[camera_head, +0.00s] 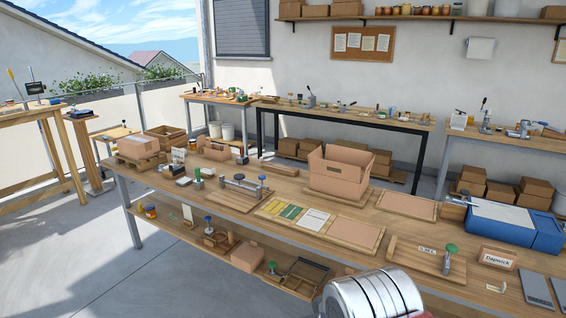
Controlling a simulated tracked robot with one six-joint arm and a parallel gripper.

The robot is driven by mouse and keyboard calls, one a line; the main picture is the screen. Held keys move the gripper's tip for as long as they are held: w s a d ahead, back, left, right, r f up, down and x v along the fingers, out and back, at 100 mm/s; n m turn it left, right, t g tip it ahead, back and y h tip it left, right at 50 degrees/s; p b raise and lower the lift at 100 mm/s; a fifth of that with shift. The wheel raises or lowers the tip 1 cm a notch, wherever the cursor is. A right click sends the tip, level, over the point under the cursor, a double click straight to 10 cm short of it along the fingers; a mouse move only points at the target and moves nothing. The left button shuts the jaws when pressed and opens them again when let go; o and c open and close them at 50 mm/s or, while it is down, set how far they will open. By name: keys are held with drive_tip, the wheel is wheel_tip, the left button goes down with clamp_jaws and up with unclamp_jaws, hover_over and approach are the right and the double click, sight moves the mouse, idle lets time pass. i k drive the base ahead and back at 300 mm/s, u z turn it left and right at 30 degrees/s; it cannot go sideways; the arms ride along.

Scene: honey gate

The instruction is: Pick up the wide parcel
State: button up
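I cannot tell for sure which box is the wide parcel. A closed brown parcel (138,146) lies on a wooden pallet at the far left end of the long workbench. A large open carton (339,173) with raised flaps stands on a board at the bench's middle. A smaller closed brown box (247,257) sits on the bench's lower shelf. My gripper's fingers are not in view. A shiny metal cylinder, apparently part of my arm, fills the bottom edge right of centre, in front of the bench and apart from all the boxes.
The wooden workbench (290,190) crosses the view, with clamps, cards and boards on it. A blue machine (515,222) and a "Dapwick" sign (497,258) are at right. More benches with boxes beneath stand along the wall. Grey floor (75,260) is clear at front left.

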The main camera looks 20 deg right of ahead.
sight(500, 257)
drive_tip(key=z, duration=0.4)
drive_tip(key=i, duration=0.5)
drive_tip(key=z, duration=0.95)
drive_tip(key=i, duration=1.3)
drive_tip(key=z, duration=0.25)
